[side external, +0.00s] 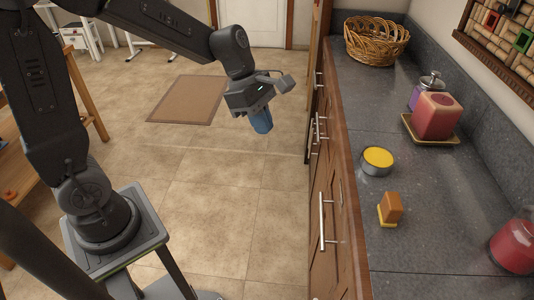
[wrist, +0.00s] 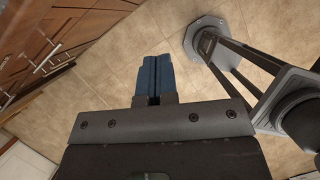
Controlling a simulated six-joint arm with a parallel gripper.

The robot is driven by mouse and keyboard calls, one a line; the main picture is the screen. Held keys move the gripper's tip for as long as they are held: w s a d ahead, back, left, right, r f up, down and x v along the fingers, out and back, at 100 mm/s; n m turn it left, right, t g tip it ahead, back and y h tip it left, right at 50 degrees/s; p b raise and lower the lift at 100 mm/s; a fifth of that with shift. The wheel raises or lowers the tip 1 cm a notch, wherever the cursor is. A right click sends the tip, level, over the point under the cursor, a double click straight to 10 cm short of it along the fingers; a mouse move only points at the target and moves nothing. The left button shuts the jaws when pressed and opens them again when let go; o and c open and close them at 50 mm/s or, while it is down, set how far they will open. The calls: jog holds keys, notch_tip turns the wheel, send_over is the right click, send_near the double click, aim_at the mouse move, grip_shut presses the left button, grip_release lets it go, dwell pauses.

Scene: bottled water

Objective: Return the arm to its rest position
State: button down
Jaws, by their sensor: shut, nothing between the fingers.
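My gripper (side external: 261,122) hangs in the air over the tiled floor, left of the counter, with its blue fingers pointing down. It is shut and empty. In the wrist view my gripper (wrist: 154,75) has its two blue fingers side by side, with only a thin dark line between them. My arm arches from its pedestal at the left of the side view up and over to the right. No water bottle can be made out in either view.
The counter (side external: 400,225) on the right holds a wicker basket (side external: 376,42), a red container (side external: 437,116), a yellow-topped tin (side external: 377,161), a small orange-brown block (side external: 390,208) and a red jar (side external: 514,246). A wooden shelf stands at far left. Open floor lies below my gripper.

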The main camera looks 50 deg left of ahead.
jog(key=s+a+r+m+t+y, duration=0.1)
jog(key=s+r+m+t+y, duration=0.1)
jog(key=s+m, duration=0.5)
jog(key=s+a+r+m+t+y, duration=0.1)
jog(key=s+r+m, duration=0.4)
jog(key=m, duration=1)
jog(key=shift+s+t+y, duration=0.5)
jog(key=shift+s+y, duration=0.2)
jog(key=shift+s, duration=0.85)
jog(key=shift+r, duration=0.1)
